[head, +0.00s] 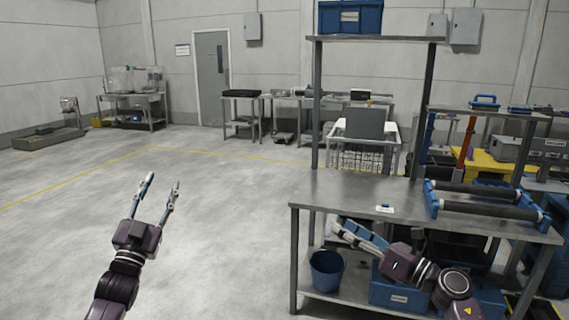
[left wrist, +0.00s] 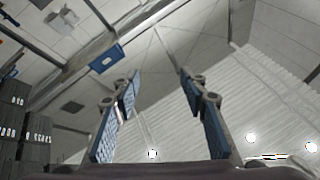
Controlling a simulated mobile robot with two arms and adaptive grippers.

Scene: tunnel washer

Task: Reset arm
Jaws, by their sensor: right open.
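My left gripper (head: 160,190) is raised over the open floor at the lower left of the head view, fingers pointing up and apart. It is open and empty. The left wrist view shows its two blue-padded fingers (left wrist: 158,95) spread apart, with nothing between them. My right gripper (head: 350,235) is in front of the steel workbench (head: 340,190), below its top edge, pointing left. Its jaws are open; I see nothing held in them.
On the bench's lower shelf stand a blue bucket (head: 326,270) and a blue bin (head: 400,292), close to my right arm. A roller unit (head: 485,202) sits on the bench top. A white wire basket cart (head: 362,150) stands behind. The floor at left is clear.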

